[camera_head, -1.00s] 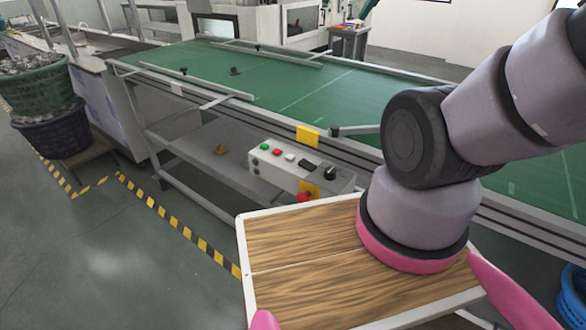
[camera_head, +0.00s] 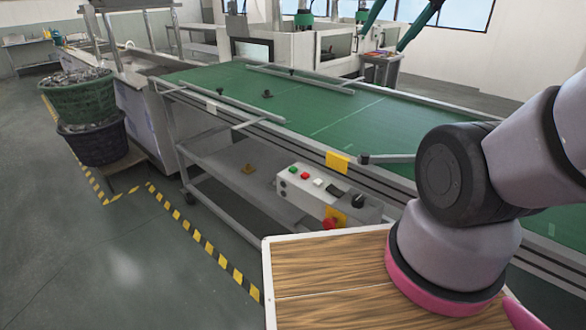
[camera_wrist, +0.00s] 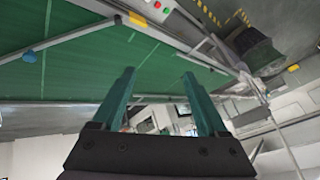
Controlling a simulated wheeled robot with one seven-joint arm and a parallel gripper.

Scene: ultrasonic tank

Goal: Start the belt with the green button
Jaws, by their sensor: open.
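The green button (camera_head: 292,170) is at the left end of a pale control box (camera_head: 322,203) on the near side of the belt (camera_head: 350,110). A red button (camera_head: 305,175) and a white button (camera_head: 318,182) sit to its right. My gripper (camera_wrist: 158,75) is open and empty, its two green fingers apart in the wrist view. The fingers also show at the top of the head view (camera_head: 381,41), high above the far side of the belt, well away from the button. The control box shows at the top of the wrist view (camera_wrist: 150,9).
A red emergency stop (camera_head: 330,224) on yellow is on the box's near side. A metal rail (camera_head: 390,158) crosses the belt edge. My wood-topped base is in front. Baskets (camera_head: 92,141) stand at the left. Striped tape marks open floor.

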